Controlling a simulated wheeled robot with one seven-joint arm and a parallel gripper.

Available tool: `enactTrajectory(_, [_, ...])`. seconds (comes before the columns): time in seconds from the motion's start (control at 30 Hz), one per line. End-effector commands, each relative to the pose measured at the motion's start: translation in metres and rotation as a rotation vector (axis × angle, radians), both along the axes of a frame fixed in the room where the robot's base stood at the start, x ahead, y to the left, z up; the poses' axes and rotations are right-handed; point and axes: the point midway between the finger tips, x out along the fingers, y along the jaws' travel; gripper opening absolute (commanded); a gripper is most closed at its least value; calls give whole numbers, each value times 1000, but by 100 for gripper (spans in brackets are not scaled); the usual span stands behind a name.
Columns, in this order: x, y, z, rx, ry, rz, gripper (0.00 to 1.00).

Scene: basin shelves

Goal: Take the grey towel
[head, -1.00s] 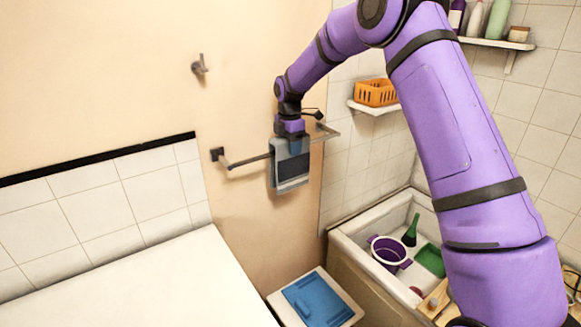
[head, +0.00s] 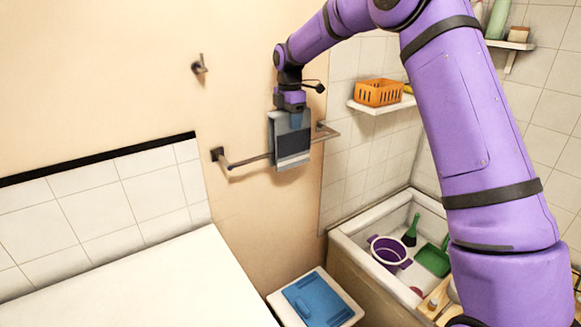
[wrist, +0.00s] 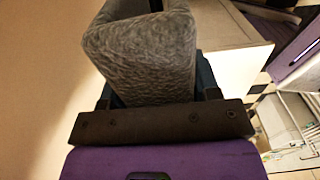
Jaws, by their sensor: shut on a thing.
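The grey towel (head: 291,148) has a dark band and hangs down from my gripper (head: 290,112) in the head view, in front of the towel rail (head: 250,160) on the wall. My gripper is above the rail, pointing down, and is shut on the towel's upper part. The towel's lower part still overlaps the rail in the picture; I cannot tell whether it touches it. In the wrist view the grey towel (wrist: 140,50) is a thick textured fold between the jaws, and the fingertips are hidden by it.
A hook (head: 199,66) is on the wall at upper left. An orange basket (head: 378,92) stands on a shelf to the right.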

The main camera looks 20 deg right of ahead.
Motion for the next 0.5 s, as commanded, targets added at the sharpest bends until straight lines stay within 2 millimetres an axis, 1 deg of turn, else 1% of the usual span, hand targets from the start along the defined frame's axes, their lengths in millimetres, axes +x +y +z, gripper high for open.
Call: enactTrajectory(0.5, [0,0,45,1,-3,0,32])
